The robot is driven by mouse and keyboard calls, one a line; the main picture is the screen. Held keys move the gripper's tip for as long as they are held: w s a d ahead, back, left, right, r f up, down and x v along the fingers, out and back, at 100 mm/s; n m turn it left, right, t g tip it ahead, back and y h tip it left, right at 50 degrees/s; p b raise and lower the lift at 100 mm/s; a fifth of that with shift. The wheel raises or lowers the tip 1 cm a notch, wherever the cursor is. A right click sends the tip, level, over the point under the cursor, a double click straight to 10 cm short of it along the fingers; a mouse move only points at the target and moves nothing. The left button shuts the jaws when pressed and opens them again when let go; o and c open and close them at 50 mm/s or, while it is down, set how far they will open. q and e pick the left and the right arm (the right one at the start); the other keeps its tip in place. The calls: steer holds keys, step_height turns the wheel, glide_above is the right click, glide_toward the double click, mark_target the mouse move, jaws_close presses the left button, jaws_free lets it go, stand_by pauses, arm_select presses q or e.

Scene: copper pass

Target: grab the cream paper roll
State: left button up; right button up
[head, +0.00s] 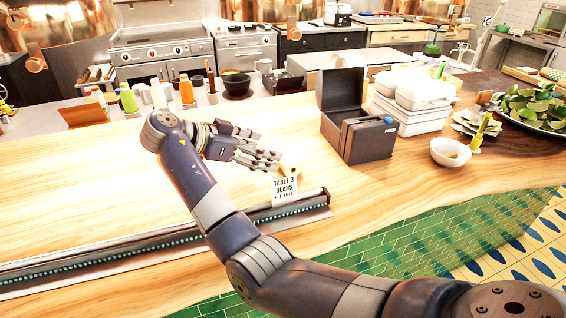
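A small cream-tan cylinder (290,171), which looks like the paper roll, lies on the wooden counter (110,190) just behind the printed ticket (284,188). It is partly hidden by the fingers and the ticket. My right gripper (268,154) hangs just left of and above the roll, its fingers pointing right toward it. Whether the fingertips touch the roll is unclear. The finger gap is too small and overlapped to judge. My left gripper is not in view.
A black printer (368,140) with its lid raised stands right of the roll. A ticket rail (120,250) runs along the front edge. White containers (410,108), a white bowl (450,152) and a plate of limes (540,105) stand further right. Bottles line the back left.

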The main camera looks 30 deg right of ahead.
mark_target(288, 157)
steer(key=d, duration=0.1)
steer(key=d+f, duration=0.1)
steer(key=s+d+p, duration=0.1)
steer(key=shift+d+f, duration=0.2)
steer(key=shift+d, duration=0.2)
steer(key=x, duration=0.1)
steer(key=p+x, duration=0.1)
steer(key=x, duration=0.1)
steer(key=p+x, duration=0.1)
steer(key=x, duration=0.1)
steer(key=shift+w+a+f, duration=0.25)
steer(key=shift+w+f, duration=0.05)
steer(key=shift+f, duration=0.1)
steer(key=shift+d+f, duration=0.15)
steer(key=shift+d, duration=0.1)
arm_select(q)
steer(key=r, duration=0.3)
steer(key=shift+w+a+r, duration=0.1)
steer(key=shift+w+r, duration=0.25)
arm_select(e)
steer(key=shift+a, duration=0.1)
steer(key=shift+c, duration=1.3)
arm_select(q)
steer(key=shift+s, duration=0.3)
arm_select(e)
steer(key=c, duration=1)
